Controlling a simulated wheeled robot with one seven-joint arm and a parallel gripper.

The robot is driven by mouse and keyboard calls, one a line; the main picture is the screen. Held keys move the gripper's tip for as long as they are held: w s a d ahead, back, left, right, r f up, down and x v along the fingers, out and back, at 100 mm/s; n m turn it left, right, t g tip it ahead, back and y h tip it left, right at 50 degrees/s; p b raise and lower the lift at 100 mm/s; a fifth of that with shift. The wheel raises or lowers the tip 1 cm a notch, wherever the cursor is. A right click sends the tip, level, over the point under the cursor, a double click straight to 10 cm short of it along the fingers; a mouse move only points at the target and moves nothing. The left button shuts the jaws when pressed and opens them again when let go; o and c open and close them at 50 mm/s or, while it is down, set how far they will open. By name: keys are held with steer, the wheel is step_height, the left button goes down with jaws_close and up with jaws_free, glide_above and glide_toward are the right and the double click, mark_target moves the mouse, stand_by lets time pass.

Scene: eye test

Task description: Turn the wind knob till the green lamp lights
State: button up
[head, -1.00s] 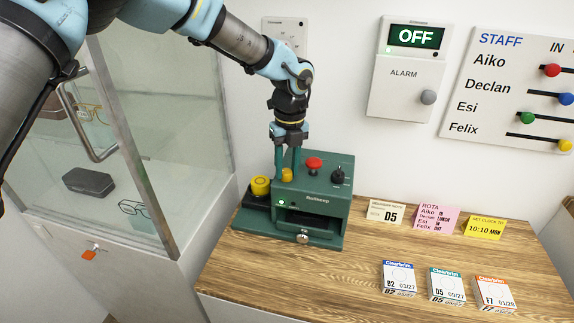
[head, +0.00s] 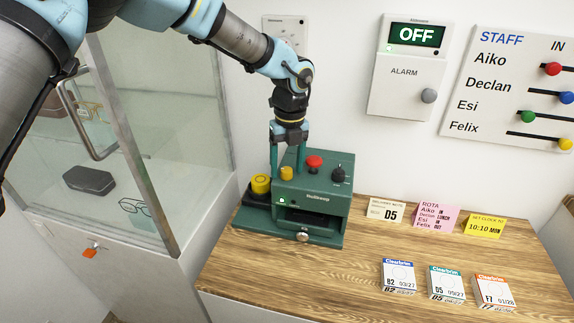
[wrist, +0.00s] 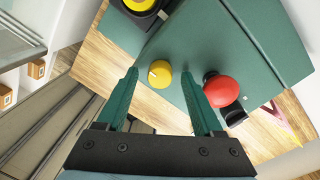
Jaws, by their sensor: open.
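A dark green machine (head: 325,206) stands on the wooden counter. A small yellow knob (head: 286,174) is on its top; no label on it is readable, so I cannot confirm it is the wind knob. In the wrist view the yellow knob (wrist: 160,74) has a pale mark on its face. My gripper (head: 288,168) is open above the machine, its fingers on either side of the knob. In the wrist view my gripper (wrist: 160,76) shows gaps between both fingers and the knob. A small green lamp (head: 282,200) on the machine's front looks lit.
A red mushroom button (head: 314,162) and a black knob (head: 338,174) are close right of the yellow knob. A larger yellow round piece (head: 261,184) sits at the left. A glass case (head: 150,140) stands left. Cards and small boxes (head: 446,283) lie right; the front counter is clear.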

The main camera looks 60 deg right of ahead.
mark_target(289, 169)
step_height(289, 169, up, 11)
steer(key=b, duration=0.3)
steer(key=shift+s+d, duration=0.15)
steer(key=shift+d, duration=0.05)
steer(key=shift+f, duration=0.1)
stand_by(0.5)
